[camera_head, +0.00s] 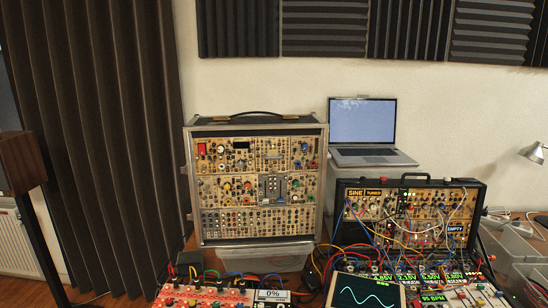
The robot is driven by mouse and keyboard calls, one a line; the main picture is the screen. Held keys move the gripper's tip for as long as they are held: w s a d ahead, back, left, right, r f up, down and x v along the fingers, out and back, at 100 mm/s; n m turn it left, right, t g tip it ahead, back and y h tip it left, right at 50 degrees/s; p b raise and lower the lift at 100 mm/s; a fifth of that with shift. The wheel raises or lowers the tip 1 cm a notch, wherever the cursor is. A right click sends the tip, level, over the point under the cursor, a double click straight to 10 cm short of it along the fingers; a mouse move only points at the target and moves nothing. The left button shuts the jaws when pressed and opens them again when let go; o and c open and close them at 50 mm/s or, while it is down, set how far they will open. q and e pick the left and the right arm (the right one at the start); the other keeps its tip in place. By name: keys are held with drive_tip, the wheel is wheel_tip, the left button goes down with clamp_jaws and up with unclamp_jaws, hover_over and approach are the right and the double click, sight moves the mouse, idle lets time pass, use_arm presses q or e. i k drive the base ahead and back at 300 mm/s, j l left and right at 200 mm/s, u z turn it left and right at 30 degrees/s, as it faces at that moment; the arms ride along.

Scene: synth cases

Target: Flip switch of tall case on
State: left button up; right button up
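The tall case (224,191) stands upright at the centre left, with a silver frame and a black handle on top. Its front is filled with beige panels of knobs, jacks and small switches. A red part (202,149), perhaps its switch, sits at the upper left of the panels. It is too small to tell its position. A small dark display (240,145) lies to its right. Neither of my grippers is in view.
A laptop (362,121) stands behind right. A lower open case (410,181) with patch cables stands at right. Red gear (207,297) and a screen (364,292) showing a wave fill the front. A dark curtain (95,140) hangs left.

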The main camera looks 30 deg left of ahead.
sight(201, 148)
drive_tip(key=u, duration=1.55)
